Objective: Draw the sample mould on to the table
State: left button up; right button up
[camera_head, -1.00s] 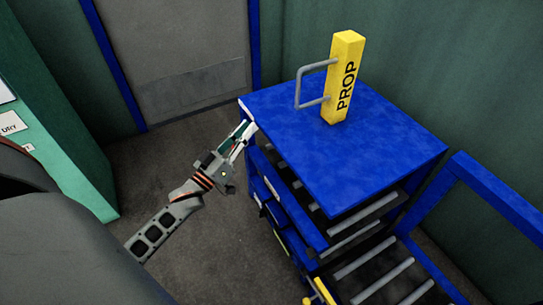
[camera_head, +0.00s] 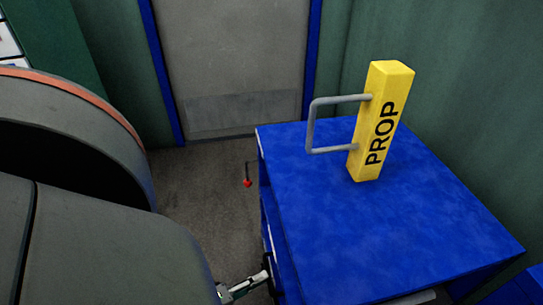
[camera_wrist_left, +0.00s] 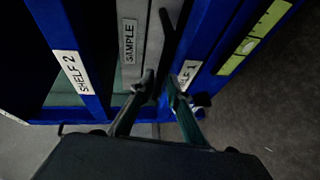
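The sample mould (camera_wrist_left: 128,45) is a grey block with a SAMPLE label, in the left wrist view. It sits in the blue rack between the SHELF 2 and SHELF 1 strips. My left gripper (camera_wrist_left: 160,78) is in front of the rack. Its fingertips are apart, one near the mould's edge and the other near the SHELF 1 strip. A dark bar shows close to the gap; I cannot tell whether the fingers touch it. In the head view my left gripper (camera_head: 245,288) is at the rack's left side, partly cut off. My right gripper is not in view.
A yellow PROP block (camera_head: 380,122) with a grey handle stands on the blue rack top (camera_head: 330,240). A red knob (camera_head: 248,183) is beyond the gripper. A grey door (camera_head: 230,60) is behind, with bare floor (camera_head: 190,190) left of the rack.

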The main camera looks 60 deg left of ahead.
pick_arm(q)
jog(key=shift+x, duration=1.7)
grip_shut()
jog(key=shift+f, duration=0.1)
